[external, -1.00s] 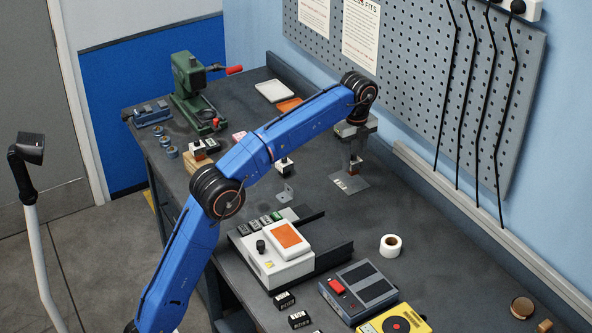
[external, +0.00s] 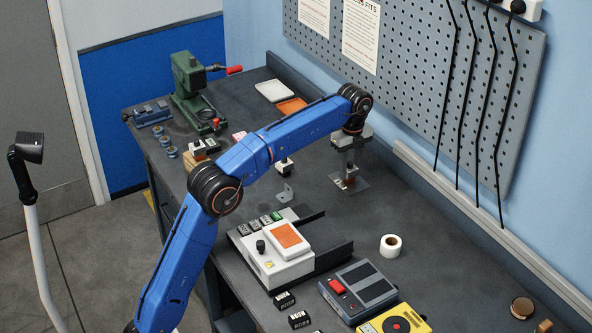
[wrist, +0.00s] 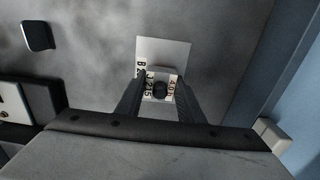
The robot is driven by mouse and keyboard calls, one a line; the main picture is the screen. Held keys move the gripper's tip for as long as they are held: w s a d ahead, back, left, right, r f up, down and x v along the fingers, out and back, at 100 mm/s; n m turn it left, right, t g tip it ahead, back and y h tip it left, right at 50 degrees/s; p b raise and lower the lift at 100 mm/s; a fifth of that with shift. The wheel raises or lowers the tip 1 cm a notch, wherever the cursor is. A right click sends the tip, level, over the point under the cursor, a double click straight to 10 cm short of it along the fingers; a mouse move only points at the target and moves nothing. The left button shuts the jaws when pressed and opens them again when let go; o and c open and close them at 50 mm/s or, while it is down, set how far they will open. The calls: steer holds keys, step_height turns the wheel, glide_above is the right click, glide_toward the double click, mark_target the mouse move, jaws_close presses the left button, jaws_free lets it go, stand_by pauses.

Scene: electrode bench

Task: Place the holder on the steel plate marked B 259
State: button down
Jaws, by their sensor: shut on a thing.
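My gripper (wrist: 160,98) is shut on the holder, a small block (wrist: 160,90) with a dark round knob and pale, printed faces. The steel plate (wrist: 172,48) is a bright, flat square below it on the bench. A "B" and part of a number show at the plate's left edge; the holder and fingers hide the rest. In the external view my gripper (external: 348,162) points down over the plate (external: 360,187), and the holder is small and dark between the fingertips. I cannot tell whether the holder touches the plate.
A white instrument (external: 272,265) and a tape roll (external: 391,246) are nearer the front. The pegboard wall (external: 430,90) rises behind. Bench around the plate is clear.

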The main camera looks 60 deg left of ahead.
mark_target(350, 163)
steer(key=c, duration=1.2)
jaws_free()
steer(key=shift+f, duration=0.1)
steer(key=shift+r, duration=2.9)
